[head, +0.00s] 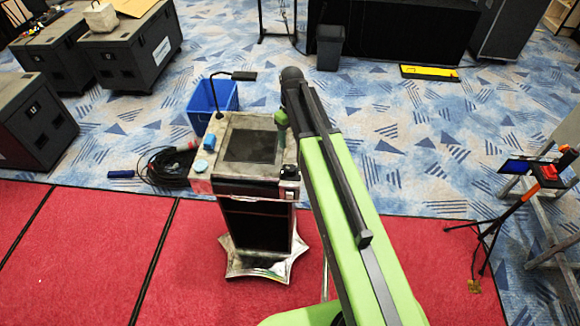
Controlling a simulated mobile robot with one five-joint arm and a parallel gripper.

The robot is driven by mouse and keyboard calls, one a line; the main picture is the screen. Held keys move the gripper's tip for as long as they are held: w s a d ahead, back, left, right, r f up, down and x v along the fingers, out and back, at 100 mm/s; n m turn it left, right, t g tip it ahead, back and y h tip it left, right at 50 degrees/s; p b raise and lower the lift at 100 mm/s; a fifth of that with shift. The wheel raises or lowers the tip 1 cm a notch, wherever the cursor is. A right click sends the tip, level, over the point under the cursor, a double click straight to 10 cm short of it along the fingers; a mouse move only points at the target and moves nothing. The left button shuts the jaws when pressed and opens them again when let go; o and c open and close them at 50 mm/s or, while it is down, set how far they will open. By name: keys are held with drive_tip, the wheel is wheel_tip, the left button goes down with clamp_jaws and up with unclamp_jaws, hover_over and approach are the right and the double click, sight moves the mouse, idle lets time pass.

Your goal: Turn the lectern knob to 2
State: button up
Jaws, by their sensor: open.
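The lectern (231,126) stands on the red carpet in the head view, with a dark panel set in its worn grey top. A blue knob-like piece (210,141) is at the left of the top. A pale teal round piece (201,165) is at the near left corner. I cannot tell for sure which is the knob, and no numbers can be read. My gripper (281,136) points down at the right edge of the top, apart from both pieces. It is open; its fingertips are small and dark here.
A gooseneck lamp (243,76) rises at the lectern's back left. A blue bin (212,103) stands behind it, and coiled black cable (170,166) lies to its left. Black cases (132,52) are at back left.

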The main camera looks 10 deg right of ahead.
sight(291, 168)
wheel_tip(291, 168, down, 17)
drive_tip(key=b, duration=1.5)
drive_tip(key=shift+r+b, duration=0.15)
drive_tip(key=shift+b, duration=0.25)
drive_tip(key=shift+r, duration=0.1)
